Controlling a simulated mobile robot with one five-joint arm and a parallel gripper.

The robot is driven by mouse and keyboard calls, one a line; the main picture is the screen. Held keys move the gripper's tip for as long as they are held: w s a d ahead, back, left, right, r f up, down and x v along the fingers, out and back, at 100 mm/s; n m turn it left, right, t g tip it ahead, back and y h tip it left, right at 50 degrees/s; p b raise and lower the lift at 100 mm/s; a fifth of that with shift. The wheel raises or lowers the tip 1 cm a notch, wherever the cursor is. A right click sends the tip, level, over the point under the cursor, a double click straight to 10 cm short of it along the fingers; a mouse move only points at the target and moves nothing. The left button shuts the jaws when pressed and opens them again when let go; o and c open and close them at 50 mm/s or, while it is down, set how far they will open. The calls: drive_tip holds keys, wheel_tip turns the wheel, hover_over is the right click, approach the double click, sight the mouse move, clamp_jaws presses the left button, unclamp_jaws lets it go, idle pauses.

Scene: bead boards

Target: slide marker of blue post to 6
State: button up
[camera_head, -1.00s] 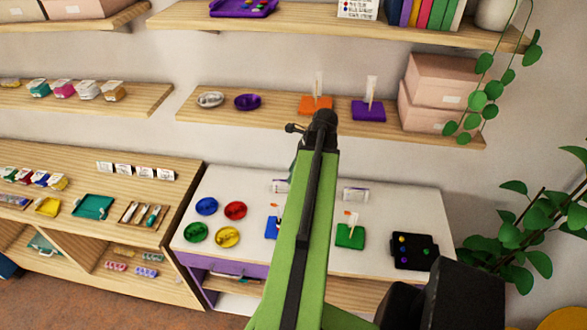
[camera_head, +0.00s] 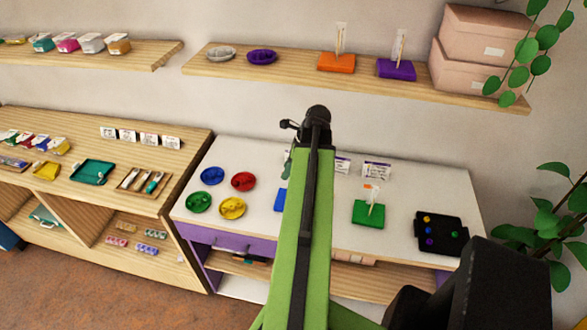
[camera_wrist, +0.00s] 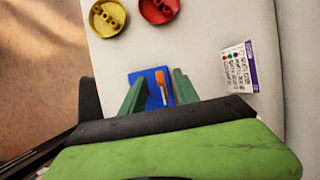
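The blue post's base (camera_head: 280,200) shows as a small strip left of my arm in the head view; my arm hides the rest. In the wrist view the blue base (camera_wrist: 138,76) lies between my fingers, with an orange marker (camera_wrist: 159,78) and part of a white post (camera_wrist: 164,97) above it. My gripper (camera_wrist: 158,82) is open, one green finger on each side of the marker. I cannot tell whether the fingers touch anything. The number at the marker is not readable. In the head view, one green finger (camera_head: 287,166) shows beside my arm.
A green post board (camera_head: 367,213) stands right of my arm, with a black bead tray (camera_head: 440,232) farther right. Blue (camera_head: 212,176), red (camera_head: 243,181), green (camera_head: 199,202) and yellow (camera_head: 232,208) dishes lie left. A printed card (camera_wrist: 239,72) stands near the base.

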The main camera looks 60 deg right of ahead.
drive_tip(key=shift+w+f, duration=0.1)
drive_tip(key=shift+f, duration=0.2)
clamp_jaws()
drive_tip(key=shift+f+b, duration=1.45)
drive_tip(key=shift+b, duration=0.05)
unclamp_jaws()
